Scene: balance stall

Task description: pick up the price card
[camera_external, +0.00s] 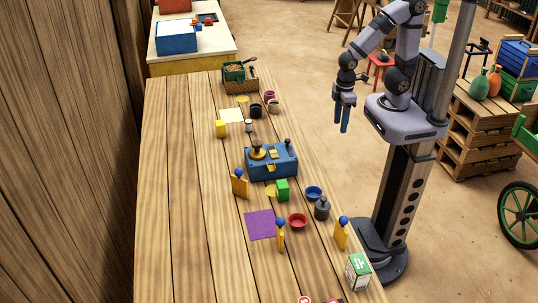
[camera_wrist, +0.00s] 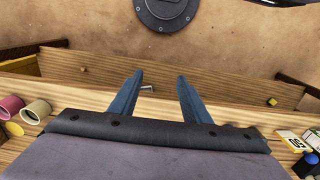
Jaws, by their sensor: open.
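Several upright yellow pieces with blue knobs stand on the table; the one nearest my arm's side (camera_external: 341,235) is by the edge. In the wrist view, a yellow and white piece with dark marks (camera_wrist: 292,139) shows at the right edge beside a blue knob (camera_wrist: 311,161). It looks like a price card; which piece the task means I cannot tell for certain. My gripper (camera_external: 344,128) hangs beyond the table's right edge, well apart from these pieces. Its blue fingers (camera_wrist: 154,82) are open and empty.
Cups (camera_wrist: 35,112) show at left in the wrist view.

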